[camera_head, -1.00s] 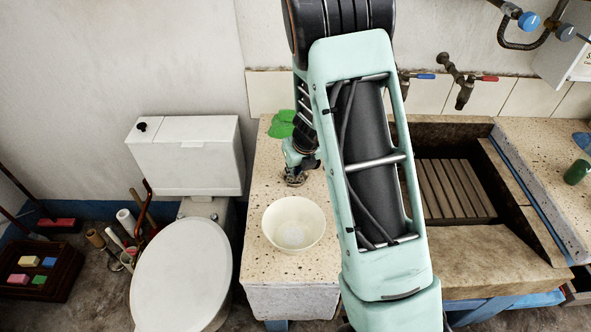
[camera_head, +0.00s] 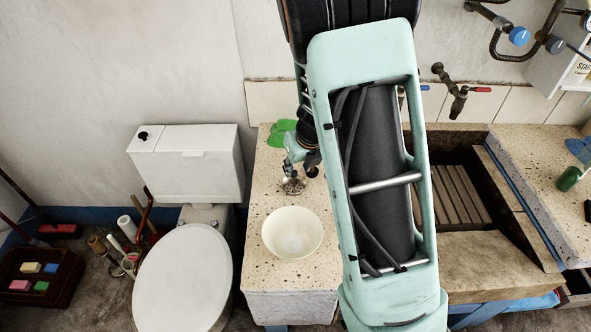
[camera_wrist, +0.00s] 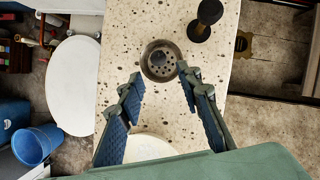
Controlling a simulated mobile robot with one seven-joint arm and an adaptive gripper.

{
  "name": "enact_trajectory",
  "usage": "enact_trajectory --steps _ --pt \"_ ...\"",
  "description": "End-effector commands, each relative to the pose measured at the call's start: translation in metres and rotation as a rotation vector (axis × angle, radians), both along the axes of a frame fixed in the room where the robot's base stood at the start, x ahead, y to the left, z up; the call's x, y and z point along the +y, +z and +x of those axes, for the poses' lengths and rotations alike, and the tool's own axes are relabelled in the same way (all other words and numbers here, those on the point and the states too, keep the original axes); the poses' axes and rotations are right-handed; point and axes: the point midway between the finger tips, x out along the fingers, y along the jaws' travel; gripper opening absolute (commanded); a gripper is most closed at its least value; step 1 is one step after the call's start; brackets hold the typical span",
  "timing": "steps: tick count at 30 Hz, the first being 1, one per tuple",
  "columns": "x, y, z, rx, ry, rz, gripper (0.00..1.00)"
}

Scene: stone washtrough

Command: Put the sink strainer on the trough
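The sink strainer (camera_wrist: 160,61) is a round metal cup with holes in its bottom. It sits on the speckled counter, between and just beyond my fingertips in the wrist view. In the head view the strainer (camera_head: 293,186) shows just below my gripper (camera_head: 301,168). My gripper (camera_wrist: 159,80) is open, its two blue-green fingers spread apart with nothing between their pads. The stone trough (camera_head: 492,249), with a ribbed floor, is to the right, partly hidden by my arm. Part of the trough (camera_wrist: 275,130) also shows at the right of the wrist view.
A cream bowl (camera_head: 292,234) stands on the counter (camera_head: 262,190) in front of the strainer. A dark dumbbell-shaped object (camera_wrist: 207,18) stands close beside the strainer. Green leaf-shaped pieces (camera_head: 281,132) lie at the back. A toilet (camera_head: 184,270) is left; taps (camera_head: 455,98) hang above the trough.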

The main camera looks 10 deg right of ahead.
Motion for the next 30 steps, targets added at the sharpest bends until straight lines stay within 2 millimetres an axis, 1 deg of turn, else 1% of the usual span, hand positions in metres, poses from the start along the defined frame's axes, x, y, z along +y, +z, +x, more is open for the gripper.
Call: enact_trajectory --steps 1,6,11,23,25,28,30 --pt "0.0 0.012 -0.003 -0.001 0.002 0.0 0.32" --pt "-0.001 0.027 -0.011 0.0 0.001 0.001 0.32" --pt "-0.002 0.029 -0.013 0.001 0.0 0.001 0.32" --pt "-0.002 0.029 -0.013 0.001 0.0 0.0 0.32" --pt "-0.003 0.031 -0.012 -0.003 -0.001 0.0 0.32" --pt "-0.008 0.044 -0.007 -0.025 -0.009 0.001 0.32" --pt "-0.016 0.06 -0.002 -0.053 -0.02 0.001 0.32"
